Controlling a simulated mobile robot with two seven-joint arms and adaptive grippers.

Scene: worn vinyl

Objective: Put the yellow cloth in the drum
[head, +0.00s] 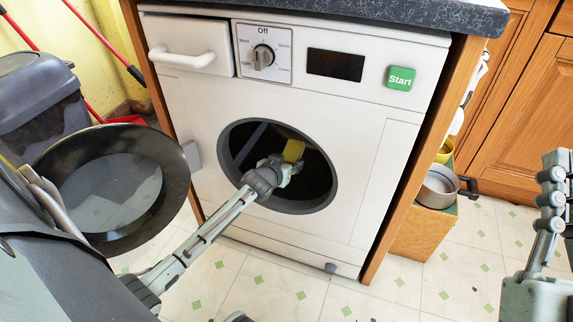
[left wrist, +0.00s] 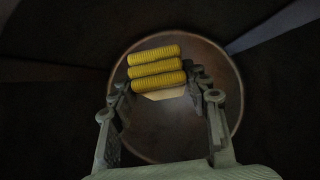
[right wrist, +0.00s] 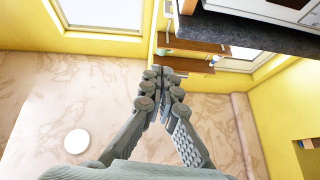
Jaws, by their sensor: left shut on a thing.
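The yellow cloth (head: 294,150) shows as a small yellow patch at my left gripper in the washing machine's round opening. In the left wrist view the cloth (left wrist: 155,68) looks like stacked ribbed yellow rolls between the fingertips. My left gripper (head: 283,168) is shut on it, and its arm reaches through the doorway. The drum (head: 309,187) is dark inside; the left wrist view shows its round brownish back wall (left wrist: 150,141) behind the cloth. My right gripper (right wrist: 162,88) has its fingertips together with nothing between them; it is at the head view's right edge (head: 553,185).
The machine's round door (head: 112,190) stands open at the left, close to my left arm. A grey bin (head: 38,105) is behind it. A metal pot (head: 437,187) stands on a wooden box (head: 425,232) right of the machine. The tiled floor in front is clear.

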